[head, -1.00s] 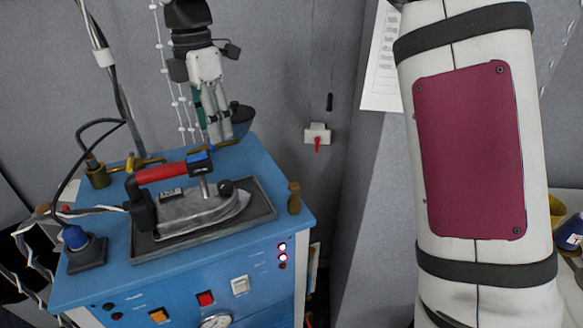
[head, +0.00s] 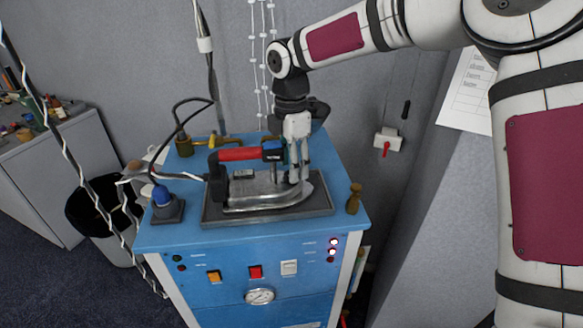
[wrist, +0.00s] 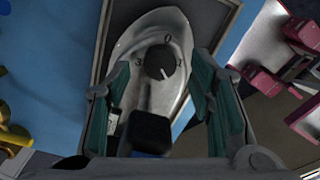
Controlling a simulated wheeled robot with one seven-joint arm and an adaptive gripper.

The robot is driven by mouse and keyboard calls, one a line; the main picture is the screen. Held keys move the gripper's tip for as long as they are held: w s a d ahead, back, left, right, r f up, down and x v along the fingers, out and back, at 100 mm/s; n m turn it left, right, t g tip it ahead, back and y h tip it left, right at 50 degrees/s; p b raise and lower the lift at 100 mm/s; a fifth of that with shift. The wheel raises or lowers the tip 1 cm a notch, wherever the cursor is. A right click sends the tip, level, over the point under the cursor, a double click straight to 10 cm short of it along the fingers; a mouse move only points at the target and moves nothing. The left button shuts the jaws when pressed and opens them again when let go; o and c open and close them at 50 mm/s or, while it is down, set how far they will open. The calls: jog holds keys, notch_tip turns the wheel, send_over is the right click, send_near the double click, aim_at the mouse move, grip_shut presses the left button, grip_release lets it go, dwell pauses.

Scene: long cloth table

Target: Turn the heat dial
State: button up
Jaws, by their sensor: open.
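The iron (head: 262,190) has a red handle and lies on a dark tray (head: 222,216) on the blue cabinet. Its heat dial (wrist: 159,58) is a round black knob near the nose, seen from above in the wrist view. Numbers stand around the dial, with 0 at the top; its white pointer mark points to the lower right. My gripper (head: 299,176) is open and points down over the nose of the iron. In the wrist view my gripper (wrist: 161,70) has one green-padded finger on each side of the dial, with visible gaps. The fingers hide the dial in the head view.
A black block (wrist: 150,132) on the iron stands close to the dial between the fingers. A blue-capped stand (head: 165,205) and a small brown wooden piece (head: 354,198) stand on the cabinet top. Switches and a gauge (head: 260,296) are on its front.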

jog(key=shift+f, duration=0.9)
grip_shut()
jog(key=m+b, duration=0.1)
jog(key=m, duration=0.3)
jog(key=shift+m, duration=0.4)
grip_release()
jog(key=shift+r, duration=0.1)
notch_tip(320, 180, up, 12)
jog(key=shift+w, duration=0.15)
